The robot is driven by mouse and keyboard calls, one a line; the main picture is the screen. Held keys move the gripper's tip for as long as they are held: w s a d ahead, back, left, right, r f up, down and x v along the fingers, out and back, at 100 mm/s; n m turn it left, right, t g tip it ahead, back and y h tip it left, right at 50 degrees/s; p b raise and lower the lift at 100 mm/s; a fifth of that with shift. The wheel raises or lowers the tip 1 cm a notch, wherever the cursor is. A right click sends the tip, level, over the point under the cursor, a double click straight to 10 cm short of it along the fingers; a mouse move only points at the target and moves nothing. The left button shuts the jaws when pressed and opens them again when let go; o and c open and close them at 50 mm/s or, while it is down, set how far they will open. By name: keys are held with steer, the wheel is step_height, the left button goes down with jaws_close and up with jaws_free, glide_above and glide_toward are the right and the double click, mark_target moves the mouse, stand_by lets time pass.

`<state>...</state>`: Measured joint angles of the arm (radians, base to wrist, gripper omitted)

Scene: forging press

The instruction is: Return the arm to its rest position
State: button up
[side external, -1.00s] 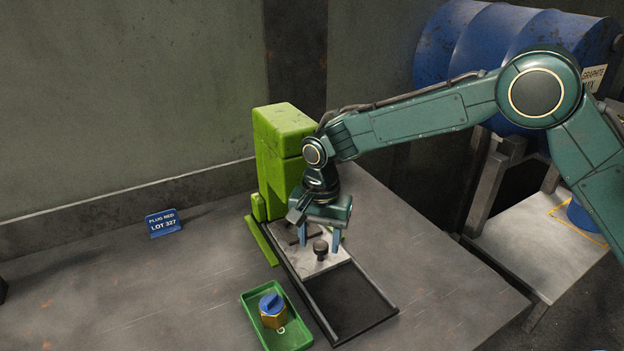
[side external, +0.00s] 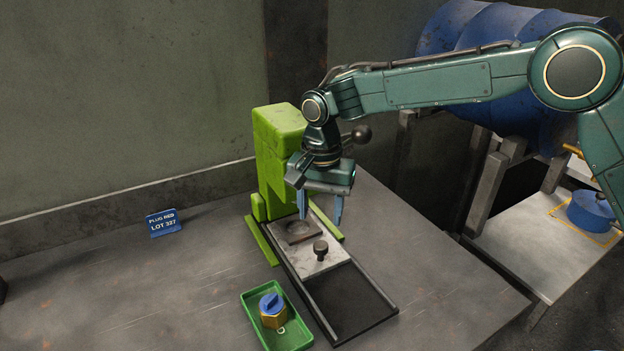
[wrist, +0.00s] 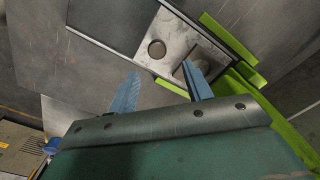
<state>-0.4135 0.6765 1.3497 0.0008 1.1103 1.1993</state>
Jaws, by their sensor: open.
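My gripper (side external: 320,212) is open and empty, with its blue fingers apart and pointing down. It hangs above the sliding plate (side external: 318,262) in front of the green press (side external: 280,150). Part of the press is hidden behind my gripper.
A green tray (side external: 250,312) holds a brass part with a blue top (side external: 272,308). A blue sign (side external: 163,222) reads PLUG RED LOT 327. A blue pot (side external: 590,212) stands at the right.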

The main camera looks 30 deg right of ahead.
stand_by(0.3)
steer(key=shift+s+a+r, duration=0.15)
steer(key=shift+a+r, duration=0.1)
steer(key=shift+r, duration=0.25)
steer(key=s+a+r+n+t, duration=0.15)
steer(key=s+r, duration=0.25)
steer(key=r, duration=0.5)
steer(key=s+d+r+n, duration=0.3)
steer(key=s+d+r, duration=0.35)
steer(key=d, duration=0.35)
steer(key=s+d+f+n+t, duration=0.2)
steer(key=s+d, duration=0.5)
steer(key=s, duration=0.3)
steer(key=s+d+f+n+t, duration=0.1)
steer(key=s+d+n+t, duration=0.1)
steer(key=s+d, duration=0.5)
steer(key=shift+s+f, duration=0.35)
steer(key=shift+s, duration=1.85)
steer(key=shift+n, duration=0.25)
